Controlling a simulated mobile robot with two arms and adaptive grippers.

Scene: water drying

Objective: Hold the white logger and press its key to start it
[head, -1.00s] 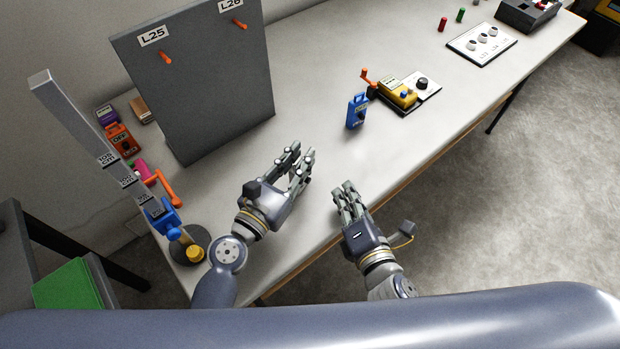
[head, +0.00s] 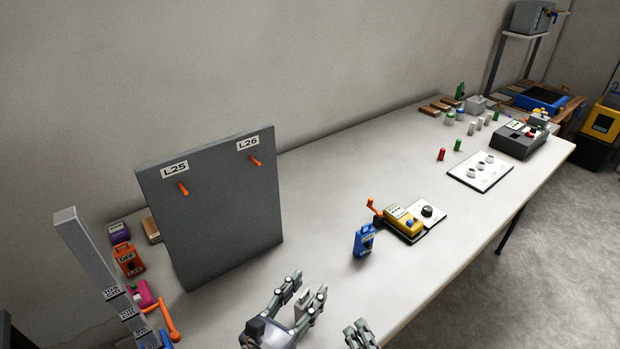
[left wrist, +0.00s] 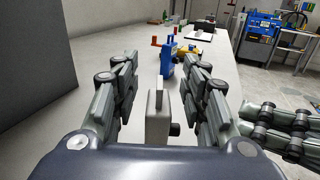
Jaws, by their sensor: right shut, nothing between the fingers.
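The white logger appears to be the small pale grey upright box (left wrist: 158,118) in the left wrist view, with a narrow tab on top and a dark knob on its right side. It also shows in the head view (head: 303,301), partly covered by fingers. My left gripper (head: 308,281) has its fingers apart on both sides of it, with gaps visible in the left wrist view. The palm hides the box's lower end. My right gripper (head: 360,328) is shut and empty, right of the left one, cut off by the bottom edge; it also shows in the left wrist view (left wrist: 285,130).
A blue device (head: 364,241) stands ahead, beside a yellow device (head: 404,222) on a plate. A grey panel (head: 221,215) rises at left, near orange (head: 128,259) and pink devices (head: 141,291). The table between panel and blue device is clear.

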